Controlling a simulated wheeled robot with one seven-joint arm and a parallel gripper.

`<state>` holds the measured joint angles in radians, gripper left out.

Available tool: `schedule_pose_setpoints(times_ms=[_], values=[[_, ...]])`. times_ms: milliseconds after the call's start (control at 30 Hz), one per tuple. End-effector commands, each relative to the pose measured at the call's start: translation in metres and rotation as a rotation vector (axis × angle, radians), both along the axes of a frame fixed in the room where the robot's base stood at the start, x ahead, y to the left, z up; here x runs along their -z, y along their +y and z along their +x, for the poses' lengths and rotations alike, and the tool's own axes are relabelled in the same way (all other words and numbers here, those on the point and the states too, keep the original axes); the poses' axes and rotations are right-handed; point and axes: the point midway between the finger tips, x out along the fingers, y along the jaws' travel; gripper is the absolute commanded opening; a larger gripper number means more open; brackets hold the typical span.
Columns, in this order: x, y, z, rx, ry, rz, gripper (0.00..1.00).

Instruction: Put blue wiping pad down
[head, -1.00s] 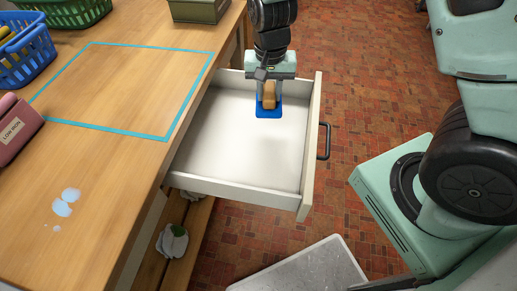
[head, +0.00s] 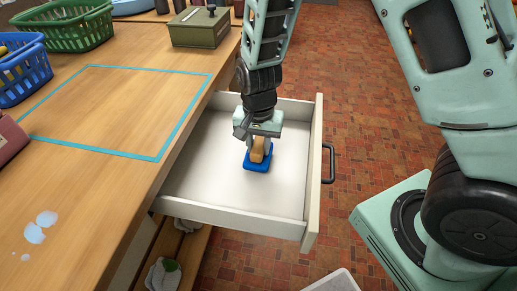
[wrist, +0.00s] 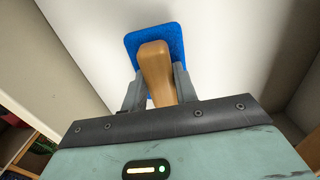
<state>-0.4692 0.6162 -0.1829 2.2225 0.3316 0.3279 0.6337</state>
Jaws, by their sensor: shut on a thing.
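The blue wiping pad (head: 257,167) has a flat blue base and a tan handle. It is inside the open white drawer (head: 205,187), low over the drawer floor; I cannot tell whether it touches the floor. My gripper (head: 258,148) is shut on the tan handle from above. In the wrist view the blue pad (wrist: 172,38) shows beyond the handle, between the fingers (wrist: 158,88). The pad looks roughly level.
The wooden worktop (head: 100,190) has an empty rectangle outlined in blue tape (head: 168,145) and a pale spill (head: 36,229). Blue (head: 22,72) and green (head: 65,27) baskets and a green box (head: 199,27) stand behind. The rest of the drawer floor is clear.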

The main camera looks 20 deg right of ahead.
Motion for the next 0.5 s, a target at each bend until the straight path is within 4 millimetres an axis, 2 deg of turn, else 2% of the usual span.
schedule_pose_setpoints(times_ms=[33, 100, 467, 500], values=[[0.0093, -0.0009, -0.0004, 0.002, 0.003, -0.001, 0.07], [0.014, -0.0003, -0.0001, -0.001, 0.001, 0.0, 0.07], [0.0175, -0.0001, 0.0, -0.001, 0.0, 0.0, 0.07], [0.0168, -0.0001, 0.0001, -0.001, 0.0, 0.0, 0.37]])
